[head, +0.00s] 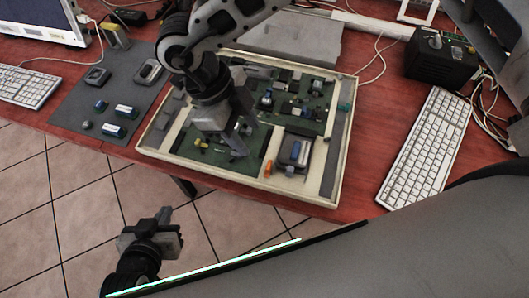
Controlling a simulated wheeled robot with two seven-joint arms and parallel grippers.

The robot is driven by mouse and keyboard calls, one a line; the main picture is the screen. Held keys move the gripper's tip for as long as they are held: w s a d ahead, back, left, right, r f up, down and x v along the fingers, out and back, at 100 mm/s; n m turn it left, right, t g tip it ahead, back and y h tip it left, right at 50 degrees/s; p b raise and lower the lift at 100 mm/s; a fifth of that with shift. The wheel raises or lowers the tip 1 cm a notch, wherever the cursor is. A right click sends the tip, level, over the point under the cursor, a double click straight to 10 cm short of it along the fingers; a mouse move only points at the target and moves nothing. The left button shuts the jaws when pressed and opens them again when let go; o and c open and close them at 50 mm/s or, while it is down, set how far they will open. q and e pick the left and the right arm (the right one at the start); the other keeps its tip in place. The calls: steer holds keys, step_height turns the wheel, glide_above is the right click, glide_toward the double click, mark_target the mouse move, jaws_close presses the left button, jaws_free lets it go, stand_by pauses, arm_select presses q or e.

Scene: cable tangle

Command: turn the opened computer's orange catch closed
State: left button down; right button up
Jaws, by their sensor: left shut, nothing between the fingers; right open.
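The opened computer (340,188) is a shallow beige case holding green boards, lying on the red table. Its small orange catch (267,169) is at the front, beside the left edge of a grey drive-like unit (293,152). My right gripper (242,149) reaches down from the top over the case's front left part. It is open, with its fingers left of and slightly above the catch in the picture, apart from it. It hides part of the board. My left gripper (172,232) is shut and empty, over the tiled floor in front of the table.
A dark mat (75,108) with several small parts lies left of the case. White keyboards lie at the far left (28,86) and at the right (425,148). A black box (440,62) and loose cables are at the back right. Bare table shows between case and right keyboard.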

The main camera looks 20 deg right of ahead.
mark_target(268, 164)
steer(key=p+x, duration=0.1)
steer(key=x, duration=0.9)
steer(key=shift+f, duration=0.15)
steer(key=c, duration=1)
